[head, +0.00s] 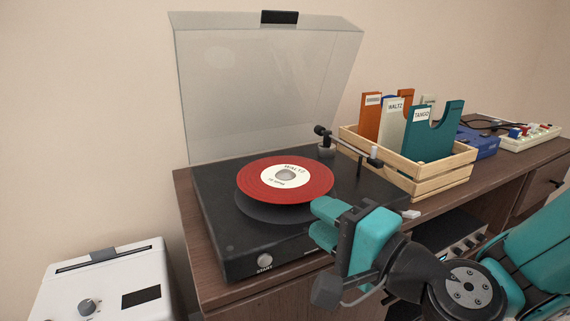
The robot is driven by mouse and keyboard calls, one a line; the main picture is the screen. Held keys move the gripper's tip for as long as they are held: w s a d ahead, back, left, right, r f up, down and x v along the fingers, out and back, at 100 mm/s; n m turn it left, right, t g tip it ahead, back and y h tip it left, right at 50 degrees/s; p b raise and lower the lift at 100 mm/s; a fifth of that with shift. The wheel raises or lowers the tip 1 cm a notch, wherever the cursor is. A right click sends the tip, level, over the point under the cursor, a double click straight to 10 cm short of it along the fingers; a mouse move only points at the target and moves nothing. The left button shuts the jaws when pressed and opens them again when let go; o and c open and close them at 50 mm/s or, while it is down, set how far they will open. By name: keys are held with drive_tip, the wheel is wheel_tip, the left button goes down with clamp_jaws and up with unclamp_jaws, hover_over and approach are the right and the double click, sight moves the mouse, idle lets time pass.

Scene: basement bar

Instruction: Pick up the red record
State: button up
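The red record (258,190), with a cream label reading WALTZ, lies flat over the turntable (225,225). It looks raised a little above the dark platter (262,214), which shows below its front edge. My gripper (324,207), with teal fingers, is at the record's front right edge in the picture. A fingertip is close to the rim; I cannot tell whether it touches. The finger gap is not clear from this angle, so I cannot see whether the gripper is open or shut.
The clear lid (265,85) stands open behind the turntable. The tonearm (345,146) is at the back right. A wooden crate (440,178) holds several record sleeves to the right. A blue box (480,143) is beyond it. A white appliance (105,285) stands at lower left.

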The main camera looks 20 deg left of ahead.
sight(300, 223)
drive_tip(key=p+x, duration=0.1)
drive_tip(key=x, duration=0.1)
drive_tip(key=p+x, duration=0.2)
drive_tip(key=shift+a+r, duration=0.25)
drive_tip(key=shift+a, duration=0.1)
drive_tip(key=shift+w+a+f, duration=0.2)
clamp_jaws()
